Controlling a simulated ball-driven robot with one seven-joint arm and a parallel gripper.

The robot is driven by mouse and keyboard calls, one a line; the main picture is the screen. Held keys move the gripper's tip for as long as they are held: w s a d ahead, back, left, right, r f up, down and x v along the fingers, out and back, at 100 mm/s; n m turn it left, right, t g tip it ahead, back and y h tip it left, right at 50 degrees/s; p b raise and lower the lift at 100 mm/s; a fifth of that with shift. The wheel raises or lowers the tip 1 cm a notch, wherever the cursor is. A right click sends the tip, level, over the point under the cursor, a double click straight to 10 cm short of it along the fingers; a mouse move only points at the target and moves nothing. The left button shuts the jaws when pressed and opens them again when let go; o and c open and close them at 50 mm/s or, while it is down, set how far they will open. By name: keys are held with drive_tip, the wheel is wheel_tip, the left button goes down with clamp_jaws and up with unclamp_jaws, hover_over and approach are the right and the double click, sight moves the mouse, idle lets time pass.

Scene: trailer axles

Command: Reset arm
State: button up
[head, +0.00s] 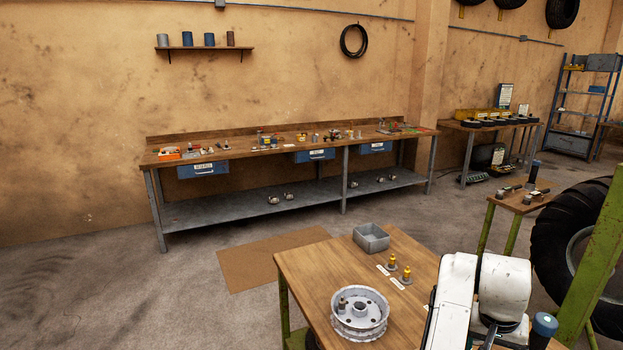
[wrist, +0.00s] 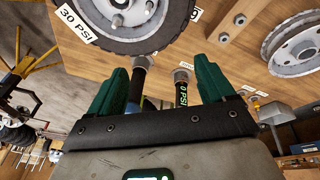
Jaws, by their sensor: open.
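In the wrist view my gripper (wrist: 163,82) is open, its two green fingers spread apart. Two dark cylinders with grey ends show between the fingers; one (wrist: 182,90) carries a "0 PSI" label. I cannot tell their distance from the fingers, and I see no grip on them. Beyond the fingers are a tyred wheel (wrist: 62,20) with a "30 PSI" label and a wooden surface (wrist: 205,50). In the head view my white arm (head: 500,285) is at the lower right, over the near wooden table (head: 315,275); its fingers are not visible there.
On the near table are a metal wheel rim (head: 359,314), brass-topped parts (head: 392,263) and a grey bin (head: 371,238). A big tyre (head: 555,232) and green post (head: 597,260) stand close right of the arm. A long workbench (head: 285,148) lines the wall.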

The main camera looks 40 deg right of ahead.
drive_tip(key=a+f+n+t+b, duration=0.2)
drive_tip(key=a+f+n+b, duration=0.1)
drive_tip(key=a+f+n, duration=0.8)
drive_tip(key=s+a+f+n+y, duration=0.1)
drive_tip(key=a+f, duration=0.3)
drive_tip(key=a, duration=0.4)
drive_tip(key=s+a+f+n+y, duration=0.1)
drive_tip(key=s+a+f, duration=0.3)
drive_tip(key=a, duration=0.5)
drive_tip(key=shift+g+y+b, duration=0.3)
drive_tip(key=shift+y+b, duration=0.05)
drive_tip(key=shift+y, duration=0.05)
drive_tip(key=shift+s+a, duration=0.1)
